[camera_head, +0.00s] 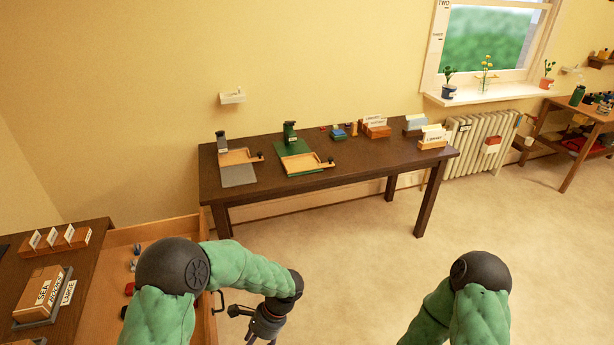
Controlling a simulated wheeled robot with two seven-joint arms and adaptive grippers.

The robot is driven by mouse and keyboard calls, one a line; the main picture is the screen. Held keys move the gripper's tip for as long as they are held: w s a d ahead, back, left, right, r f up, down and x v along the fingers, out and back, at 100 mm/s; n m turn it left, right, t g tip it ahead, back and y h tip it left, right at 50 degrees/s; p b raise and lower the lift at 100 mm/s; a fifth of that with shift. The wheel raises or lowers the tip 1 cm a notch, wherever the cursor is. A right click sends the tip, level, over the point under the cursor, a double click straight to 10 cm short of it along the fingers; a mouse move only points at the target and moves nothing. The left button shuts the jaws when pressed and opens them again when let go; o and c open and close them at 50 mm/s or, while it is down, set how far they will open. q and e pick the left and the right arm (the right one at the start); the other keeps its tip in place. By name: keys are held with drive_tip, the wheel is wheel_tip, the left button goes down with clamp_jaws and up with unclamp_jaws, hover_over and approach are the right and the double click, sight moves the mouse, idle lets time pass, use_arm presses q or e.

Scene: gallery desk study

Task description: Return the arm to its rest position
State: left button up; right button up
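My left arm, green with dark joints, reaches in from the bottom left. Its dark gripper (238,324) is beside the front of an open wooden drawer (150,234), just right of the drawer's dark handle (218,301). Its fingers look spread, with nothing seen between them, and a gap shows between them and the handle. My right arm shows only its green links and dark elbow at the bottom right. Its gripper is out of view.
The drawer juts from the left desk (88,262) and holds small items, partly hidden by my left arm. A dark table (350,160) with trays and card boxes stands along the back wall. A radiator (480,145) is right of it. The floor between is clear.

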use_arm(q)
drive_tip(key=s+d+f+n+t+h+b, duration=0.1)
drive_tip(key=s+f+n+h, duration=0.3)
drive_tip(key=f, duration=0.6)
drive_tip(key=s+d+f+n+t+h+b, duration=0.2)
drive_tip(key=s+d+f+n+h+b, duration=0.1)
drive_tip(key=s+f+n, duration=0.5)
wheel_tip(320, 180, down, 3)
drive_tip(key=n+h+b, duration=0.1)
drive_tip(key=n+h, duration=0.1)
drive_tip(key=n, duration=0.1)
drive_tip(key=shift+s+d+b, duration=0.2)
drive_tip(key=shift+s+b, duration=0.1)
drive_tip(key=shift+s, duration=0.1)
